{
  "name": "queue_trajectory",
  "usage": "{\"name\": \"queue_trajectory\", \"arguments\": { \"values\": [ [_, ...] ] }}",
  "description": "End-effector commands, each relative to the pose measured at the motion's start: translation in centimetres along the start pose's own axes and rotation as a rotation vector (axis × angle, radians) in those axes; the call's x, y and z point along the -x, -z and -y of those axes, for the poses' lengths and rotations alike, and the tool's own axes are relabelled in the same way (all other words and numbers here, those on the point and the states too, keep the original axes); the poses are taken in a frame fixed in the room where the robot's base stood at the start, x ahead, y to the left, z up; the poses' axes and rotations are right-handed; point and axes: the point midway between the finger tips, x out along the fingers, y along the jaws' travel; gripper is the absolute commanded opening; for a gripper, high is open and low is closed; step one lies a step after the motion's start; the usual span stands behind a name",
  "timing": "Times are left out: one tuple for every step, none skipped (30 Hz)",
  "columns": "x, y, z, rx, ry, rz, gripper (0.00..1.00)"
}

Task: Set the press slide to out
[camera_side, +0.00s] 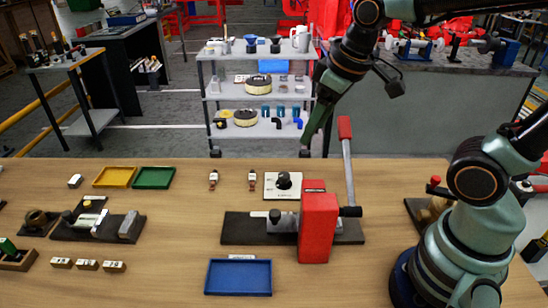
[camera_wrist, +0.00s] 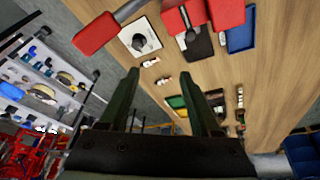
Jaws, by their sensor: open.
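The press has a red upright block (camera_side: 319,228) on a dark base plate (camera_side: 240,228), with a grey lever ending in a red handle (camera_side: 345,128) that stands nearly upright. A light metal piece with a dark knob (camera_side: 275,216) sits left of the red block; it looks like the slide, but how far it is drawn out is unclear. In the wrist view the red handle (camera_wrist: 96,33) is at upper left and red press parts (camera_wrist: 225,13) are at the top. My gripper (camera_side: 310,125) is open and empty, left of the handle and above the table; its fingers (camera_wrist: 159,78) show apart.
A dial panel (camera_side: 283,185) lies behind the press, and a blue tray (camera_side: 238,277) in front. Yellow (camera_side: 115,177) and green (camera_side: 154,178) trays, a dark fixture (camera_side: 98,222) and small labelled blocks (camera_side: 88,265) are at left. Table between fixture and press is mostly clear.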

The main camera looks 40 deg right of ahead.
Motion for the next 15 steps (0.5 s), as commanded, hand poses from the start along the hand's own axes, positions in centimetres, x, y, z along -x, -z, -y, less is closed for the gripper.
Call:
{"name": "queue_trajectory", "arguments": {
  "values": [
    [-0.9, 0.5, 0.8, 0.064, 0.016, 0.046, 0.64],
    [-1.4, 0.8, 1.2, 0.102, 0.025, 0.069, 0.64],
    [-2.0, 1.1, 1.8, 0.153, 0.037, 0.100, 0.64],
    [-2.5, 1.3, 2.2, 0.191, 0.046, 0.121, 0.64],
    [-3.0, 1.5, 2.7, 0.228, 0.056, 0.143, 0.64],
    [-3.7, 1.8, 3.3, 0.277, 0.068, 0.171, 0.64],
    [-4.2, 1.9, 3.7, 0.312, 0.077, 0.191, 0.64],
    [-4.7, 2.0, 4.1, 0.347, 0.087, 0.210, 0.64],
    [-5.4, 2.1, 4.7, 0.387, 0.098, 0.234, 0.64],
    [-5.8, 2.2, 5.0, 0.416, 0.106, 0.249, 0.64],
    [-6.3, 2.3, 5.4, 0.442, 0.113, 0.264, 0.64],
    [-6.8, 2.4, 5.8, 0.471, 0.122, 0.280, 0.64],
    [-7.1, 2.4, 6.0, 0.492, 0.128, 0.291, 0.64],
    [-7.3, 2.4, 6.2, 0.508, 0.132, 0.299, 0.64],
    [-7.6, 2.4, 6.5, 0.526, 0.138, 0.309, 0.64]
  ]
}}
